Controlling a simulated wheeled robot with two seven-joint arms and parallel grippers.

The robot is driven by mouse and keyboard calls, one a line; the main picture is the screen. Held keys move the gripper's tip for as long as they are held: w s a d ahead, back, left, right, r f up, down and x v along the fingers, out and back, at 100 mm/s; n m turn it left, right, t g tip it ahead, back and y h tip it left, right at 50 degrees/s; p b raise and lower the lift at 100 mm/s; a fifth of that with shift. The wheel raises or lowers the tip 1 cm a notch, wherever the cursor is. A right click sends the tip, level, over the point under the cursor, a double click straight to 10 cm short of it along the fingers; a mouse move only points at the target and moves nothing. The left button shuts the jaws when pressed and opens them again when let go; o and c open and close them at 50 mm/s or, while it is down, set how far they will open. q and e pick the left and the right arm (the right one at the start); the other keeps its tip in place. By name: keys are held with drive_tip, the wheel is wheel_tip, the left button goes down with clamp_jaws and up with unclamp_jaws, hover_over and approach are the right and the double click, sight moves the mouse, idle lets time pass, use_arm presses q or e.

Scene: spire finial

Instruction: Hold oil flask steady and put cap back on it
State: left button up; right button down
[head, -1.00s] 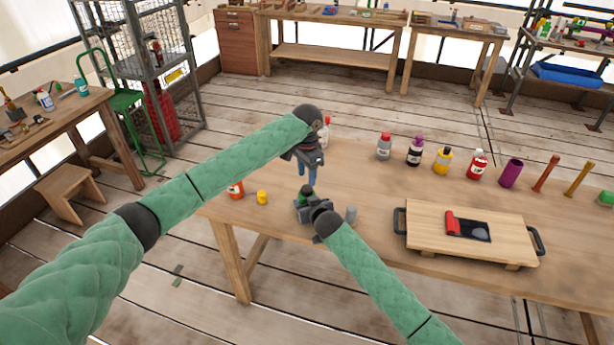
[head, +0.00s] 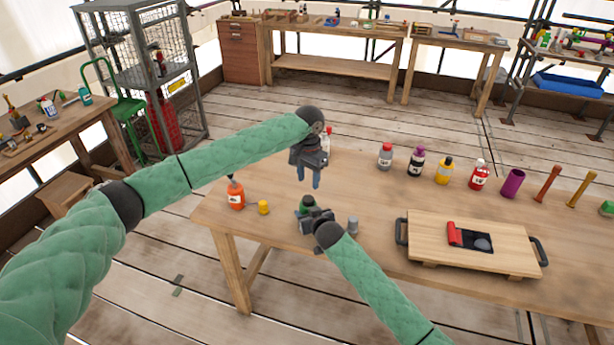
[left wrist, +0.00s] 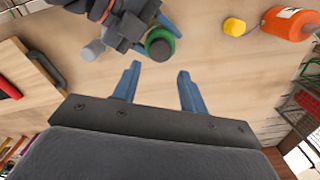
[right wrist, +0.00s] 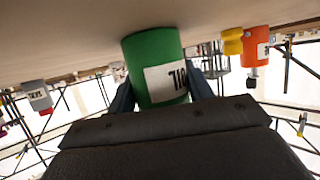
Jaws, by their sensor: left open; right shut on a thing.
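The green oil flask (head: 306,203) stands on the wooden table, and its white label shows in the right wrist view (right wrist: 163,70). My right gripper (head: 309,213) is shut around its sides. In the left wrist view the flask's round dark top (left wrist: 160,46) has a green rim. My left gripper (head: 310,182) is open and empty, above the flask, fingers pointing down; its parted blue fingers show in the left wrist view (left wrist: 158,78). A small yellow piece (head: 263,207) and a grey cylinder (head: 352,225) stand on either side. I cannot tell which, if either, is the cap.
An orange bottle (head: 236,196) stands left of the yellow piece. A wooden board with black handles (head: 425,256) bears a red-and-black item (head: 468,237). Several bottles, such as the red one (head: 479,175), line the back right. The table between them and my grippers is mostly clear.

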sight(309, 199)
use_arm(q)
drive_tip(key=shift+f, duration=0.15)
drive_tip(key=shift+f, duration=3.85)
drive_tip(key=shift+c, duration=0.4)
drive_tip(key=c, duration=0.7)
drive_tip(key=o, duration=1.1)
drive_tip(key=shift+o, duration=0.2)
drive_tip(key=shift+d, duration=0.1)
wheel_tip(309, 199, up, 12)
